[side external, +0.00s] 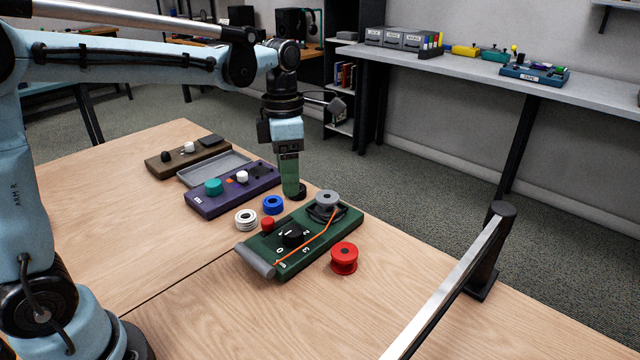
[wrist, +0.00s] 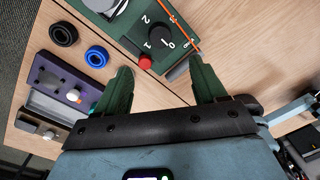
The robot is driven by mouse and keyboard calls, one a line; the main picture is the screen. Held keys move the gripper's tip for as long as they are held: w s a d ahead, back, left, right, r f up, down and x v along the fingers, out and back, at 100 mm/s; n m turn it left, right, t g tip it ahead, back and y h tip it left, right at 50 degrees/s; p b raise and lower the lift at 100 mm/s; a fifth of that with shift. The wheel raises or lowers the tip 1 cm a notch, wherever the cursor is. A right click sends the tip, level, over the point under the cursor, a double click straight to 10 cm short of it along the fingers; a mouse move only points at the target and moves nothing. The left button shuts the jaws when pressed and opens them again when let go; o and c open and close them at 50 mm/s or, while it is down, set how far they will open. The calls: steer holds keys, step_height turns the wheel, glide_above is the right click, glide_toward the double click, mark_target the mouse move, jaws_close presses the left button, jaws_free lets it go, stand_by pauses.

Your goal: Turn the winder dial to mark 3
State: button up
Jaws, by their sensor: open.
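The winder (side external: 330,232) is a green box on the table with a black dial (side external: 293,234), printed digits around it, a red button (side external: 267,223) and a grey spool (side external: 327,199). An orange cable runs across its top. In the wrist view the dial (wrist: 160,38) and red button (wrist: 145,62) lie beyond my fingertips. My gripper (side external: 293,192) points down behind the winder, apart from the dial. In the wrist view its two green fingers (wrist: 163,80) are spread with nothing between them.
A blue spool (side external: 272,205) and a white spool (side external: 246,219) lie between the winder and a purple box (side external: 232,190). A red spool (side external: 344,258) stands in front of the winder. A metal rail (side external: 447,285) on a black post is at the right.

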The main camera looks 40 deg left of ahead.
mark_target(292, 230)
steer(key=f, duration=1.2)
steer(key=shift+s+d, duration=0.15)
steer(key=shift+d, duration=0.1)
steer(key=c, duration=1.1)
steer(key=shift+o, duration=0.2)
